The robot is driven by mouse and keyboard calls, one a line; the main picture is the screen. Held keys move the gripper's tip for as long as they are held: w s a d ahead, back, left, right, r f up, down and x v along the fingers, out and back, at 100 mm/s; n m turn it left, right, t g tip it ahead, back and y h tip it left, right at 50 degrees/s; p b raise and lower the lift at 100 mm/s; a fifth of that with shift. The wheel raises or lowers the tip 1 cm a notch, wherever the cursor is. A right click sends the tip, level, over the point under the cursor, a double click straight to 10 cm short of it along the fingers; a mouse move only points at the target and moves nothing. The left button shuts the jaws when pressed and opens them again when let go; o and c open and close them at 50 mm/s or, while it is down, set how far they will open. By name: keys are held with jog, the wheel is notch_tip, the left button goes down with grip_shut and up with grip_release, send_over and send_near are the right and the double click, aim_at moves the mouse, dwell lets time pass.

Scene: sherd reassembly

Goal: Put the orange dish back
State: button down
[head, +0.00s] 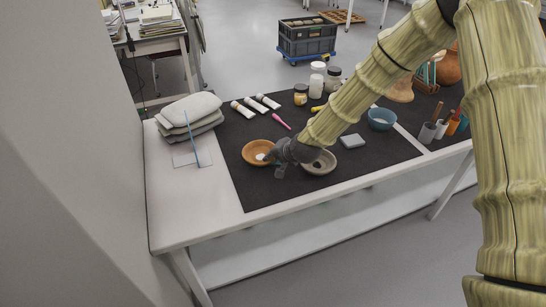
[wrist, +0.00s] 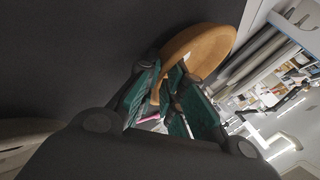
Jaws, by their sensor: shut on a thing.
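The orange dish (head: 256,149) lies on the dark mat near the front left, with a small white patch showing inside it. In the wrist view the orange dish (wrist: 205,45) shows tilted, beyond my fingers. My gripper (head: 281,168) is low over the mat, just right of the dish and partly in front of its edge. Much of the sherd is hidden by the fingers. I cannot tell whether it touches the dish.
A grey bowl (head: 322,168) stands close on the right of my gripper. A grey block (head: 352,141) and a blue bowl (head: 381,119) are farther right. Grey cushions (head: 190,112) are stacked at left.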

jog(key=shift+s+f, duration=0.35)
jog(key=shift+f, duration=0.25)
jog(key=c, duration=1.5)
grip_release()
jog(key=shift+d+f, duration=0.1)
jog(key=shift+o, duration=0.2)
jog(key=shift+w+f, duration=0.1)
jog(key=shift+w, duration=0.05)
jog(key=shift+r, duration=0.25)
